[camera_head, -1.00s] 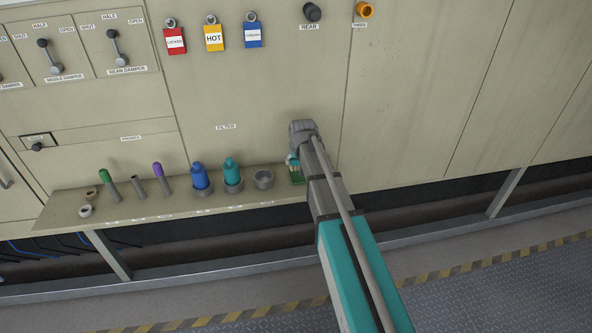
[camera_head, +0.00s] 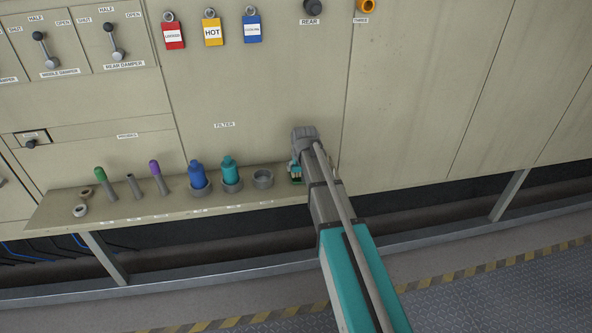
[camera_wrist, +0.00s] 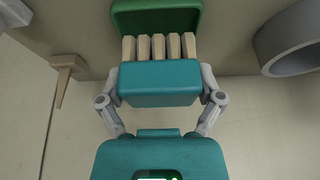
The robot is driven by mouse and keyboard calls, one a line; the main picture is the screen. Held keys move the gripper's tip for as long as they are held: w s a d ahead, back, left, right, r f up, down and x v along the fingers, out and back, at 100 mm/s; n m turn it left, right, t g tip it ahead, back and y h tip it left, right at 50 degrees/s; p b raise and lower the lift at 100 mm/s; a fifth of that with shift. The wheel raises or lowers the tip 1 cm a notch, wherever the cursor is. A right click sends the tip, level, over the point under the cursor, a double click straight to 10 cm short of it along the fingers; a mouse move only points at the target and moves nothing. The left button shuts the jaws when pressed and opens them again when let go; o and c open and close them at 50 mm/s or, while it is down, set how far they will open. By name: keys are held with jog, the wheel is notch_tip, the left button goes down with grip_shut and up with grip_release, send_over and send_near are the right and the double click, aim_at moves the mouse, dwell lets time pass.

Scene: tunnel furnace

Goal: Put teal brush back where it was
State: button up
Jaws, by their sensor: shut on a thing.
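The teal brush (camera_wrist: 160,84) has a teal block and a row of pale bristles. In the wrist view my gripper (camera_wrist: 162,94) is shut on the block from both sides. The bristles point toward a green piece (camera_wrist: 156,14) at the top of the view; I cannot tell whether they touch it. In the head view my gripper (camera_head: 298,163) is at the right end of the shelf, low over a small green patch (camera_head: 297,181). My arm and gripper hide most of the brush there.
The shelf (camera_head: 110,213) carries a grey ring cup (camera_head: 263,179), a teal bottle (camera_head: 231,172), a blue bottle (camera_head: 198,176) and several small tools to the left. The panel wall (camera_head: 250,100) rises close behind. A grey ring (camera_wrist: 290,42) is at the wrist view's right.

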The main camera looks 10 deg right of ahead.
jog(key=shift+f, duration=0.15)
jog(key=o, duration=0.9)
jog(key=shift+o, duration=0.2)
jog(key=shift+r, duration=0.25)
jog(key=p+v, duration=1.1)
jog(key=v, duration=0.1)
dwell(0.6)
jog(key=s+a+f+g, duration=0.1)
jog(key=s+g, duration=0.3)
jog(key=s, duration=2)
jog(key=shift+s+f+g, duration=0.25)
jog(key=shift+g, duration=0.05)
